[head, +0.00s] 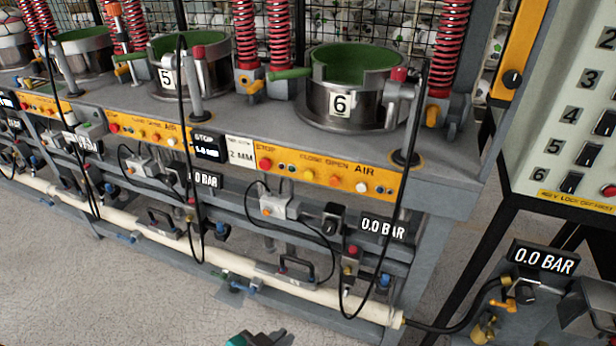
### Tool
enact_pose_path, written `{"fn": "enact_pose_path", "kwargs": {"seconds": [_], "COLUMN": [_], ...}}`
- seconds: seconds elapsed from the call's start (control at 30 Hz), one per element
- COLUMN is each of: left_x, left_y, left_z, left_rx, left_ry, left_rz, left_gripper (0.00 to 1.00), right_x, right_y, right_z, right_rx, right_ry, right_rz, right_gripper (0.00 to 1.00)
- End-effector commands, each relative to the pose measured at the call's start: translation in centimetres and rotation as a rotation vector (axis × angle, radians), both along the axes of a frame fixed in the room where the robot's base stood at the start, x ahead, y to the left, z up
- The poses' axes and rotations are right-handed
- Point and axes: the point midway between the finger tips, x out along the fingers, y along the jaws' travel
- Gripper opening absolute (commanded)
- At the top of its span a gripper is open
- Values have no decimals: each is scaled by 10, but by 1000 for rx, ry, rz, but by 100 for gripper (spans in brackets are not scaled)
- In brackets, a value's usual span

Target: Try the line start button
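No button in the head view carries a readable line start label. A cream panel (560,130) at the right has numbered black switches, several showing from 2 to 6, and a red button (608,190) at its lower right corner. A yellow strip (330,172) on the front of the press bench has red, yellow and white buttons with STOP, CLOSE, OPEN and AIR lettering. Only the tip of my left gripper (256,339) shows at the bottom edge, low over the floor and well apart from the bench and panel; its fingers are mostly cut off. My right gripper is not in view.
Press pots numbered 5 (188,70) and 6 (350,90) stand on the grey bench (250,125) among red springs. Black cables and a cream pipe (225,258) run along its front. Displays read 0.0 BAR (543,258). The floor (90,290) in front is clear.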

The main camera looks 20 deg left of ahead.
Motion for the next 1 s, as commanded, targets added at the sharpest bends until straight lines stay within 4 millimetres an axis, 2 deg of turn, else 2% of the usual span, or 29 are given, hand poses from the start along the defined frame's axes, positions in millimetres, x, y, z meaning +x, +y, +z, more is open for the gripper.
{"fn": "enact_pose_path", "kwargs": {"seconds": [0.1, 1.0], "left_x": [0, 0], "left_y": [0, 0], "left_z": [0, 0], "left_rx": [0, 0], "left_ry": [0, 0], "left_rz": [0, 0], "left_gripper": [0, 0], "right_x": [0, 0], "right_y": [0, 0], "right_z": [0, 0], "right_rx": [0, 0], "right_ry": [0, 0], "right_rz": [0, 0], "right_gripper": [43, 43]}}
